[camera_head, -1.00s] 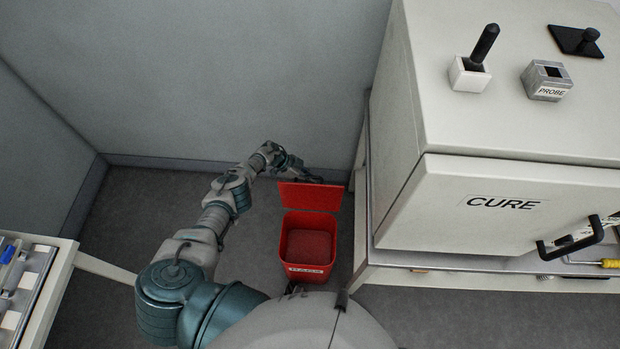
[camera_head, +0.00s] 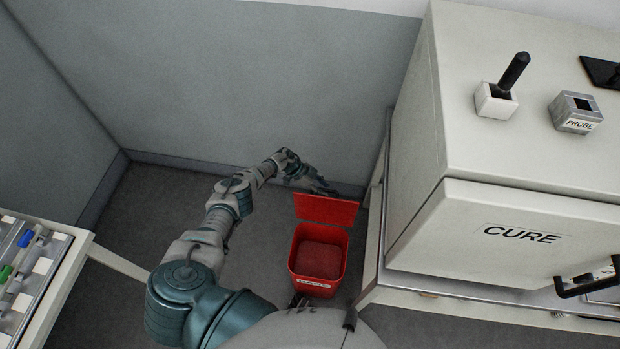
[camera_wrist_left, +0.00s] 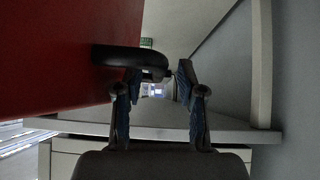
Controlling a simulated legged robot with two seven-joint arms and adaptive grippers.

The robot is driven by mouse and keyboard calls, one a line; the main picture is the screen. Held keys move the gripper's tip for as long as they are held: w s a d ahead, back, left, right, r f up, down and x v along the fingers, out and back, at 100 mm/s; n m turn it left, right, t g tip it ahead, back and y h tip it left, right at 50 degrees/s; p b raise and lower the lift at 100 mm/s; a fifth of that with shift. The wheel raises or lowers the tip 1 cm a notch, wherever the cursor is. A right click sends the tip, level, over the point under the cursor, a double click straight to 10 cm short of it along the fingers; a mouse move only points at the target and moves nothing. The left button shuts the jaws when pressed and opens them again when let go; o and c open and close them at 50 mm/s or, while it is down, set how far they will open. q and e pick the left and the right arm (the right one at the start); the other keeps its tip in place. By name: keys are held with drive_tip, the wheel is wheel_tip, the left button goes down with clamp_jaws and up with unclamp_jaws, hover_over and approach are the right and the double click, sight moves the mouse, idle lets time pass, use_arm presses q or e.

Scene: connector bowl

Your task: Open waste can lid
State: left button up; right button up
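The red waste can (camera_head: 318,262) stands on the floor between my left arm and the cabinet, with a white label on its front. Its red lid (camera_head: 327,210) stands raised at the back, leaving the can's mouth open. My left gripper (camera_head: 322,188) is just behind the lid's upper edge. In the left wrist view the lid (camera_wrist_left: 50,60) fills the left side, with a black handle (camera_wrist_left: 128,57) sticking out from it. The fingers (camera_wrist_left: 160,78) are apart, with the handle's end close to or between their tips; contact cannot be told. My right gripper is out of view.
A cream cabinet (camera_head: 520,150) marked CURE stands close to the can's right, with a PROBE block (camera_head: 575,112) on top. A rack with pens (camera_head: 25,265) is at the left. The grey wall (camera_head: 250,85) is close behind the gripper. Bare floor lies left of the arm.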

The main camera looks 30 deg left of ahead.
use_arm(q)
drive_tip(key=v, duration=1)
drive_tip(key=shift+f, duration=0.1)
